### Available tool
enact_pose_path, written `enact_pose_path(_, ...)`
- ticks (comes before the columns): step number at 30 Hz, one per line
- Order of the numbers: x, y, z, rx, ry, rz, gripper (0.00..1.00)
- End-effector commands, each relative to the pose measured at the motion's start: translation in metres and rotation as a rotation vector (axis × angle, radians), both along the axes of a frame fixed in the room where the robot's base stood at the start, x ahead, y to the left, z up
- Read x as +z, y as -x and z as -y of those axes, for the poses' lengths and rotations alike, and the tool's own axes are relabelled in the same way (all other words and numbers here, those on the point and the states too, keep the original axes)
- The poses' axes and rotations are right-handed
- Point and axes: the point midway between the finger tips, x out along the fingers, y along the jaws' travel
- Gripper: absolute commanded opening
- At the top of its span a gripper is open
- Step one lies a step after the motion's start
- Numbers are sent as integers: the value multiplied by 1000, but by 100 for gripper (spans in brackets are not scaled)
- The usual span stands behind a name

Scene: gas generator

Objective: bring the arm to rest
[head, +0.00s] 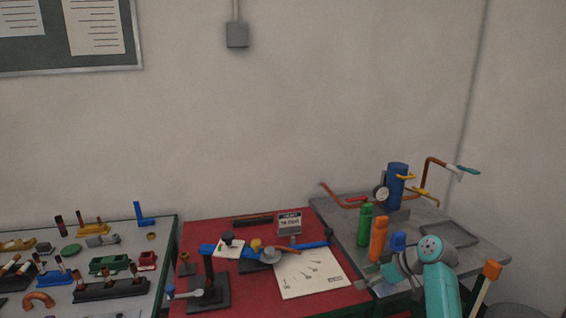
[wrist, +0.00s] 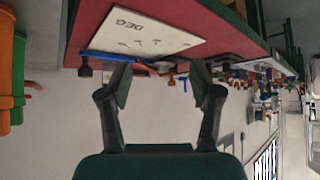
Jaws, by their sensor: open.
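My gripper (wrist: 160,82) is open in the wrist view, its two dark fingers spread wide with nothing between them. In the head view my turquoise arm (head: 441,290) reaches in at the lower right, in front of the grey bench. The gripper end (head: 381,282) is to its left, near the right edge of the red table, partly hidden by the wrist. The wrist view is upside down, with the red table top and its white sheet (wrist: 148,34) at the top, beyond the fingers. I cannot tell the gripper's exact height.
On the grey bench (head: 483,242) stand a blue cylinder (head: 397,186) with a gauge, a green bottle (head: 364,224) and an orange bottle (head: 378,240), close to my gripper. The red table (head: 340,296) holds a blue-armed stand and a white sheet. Left, another table (head: 122,307) holds several parts.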

Motion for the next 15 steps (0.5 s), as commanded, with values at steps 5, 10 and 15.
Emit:
enact_pose_path(5, -38, 12, -8, -66, -6, -9, 64)
enact_pose_path(10, -87, 33, -17, -158, -12, -15, 64)
enact_pose_path(15, -147, 69, -28, -283, -17, -17, 64)
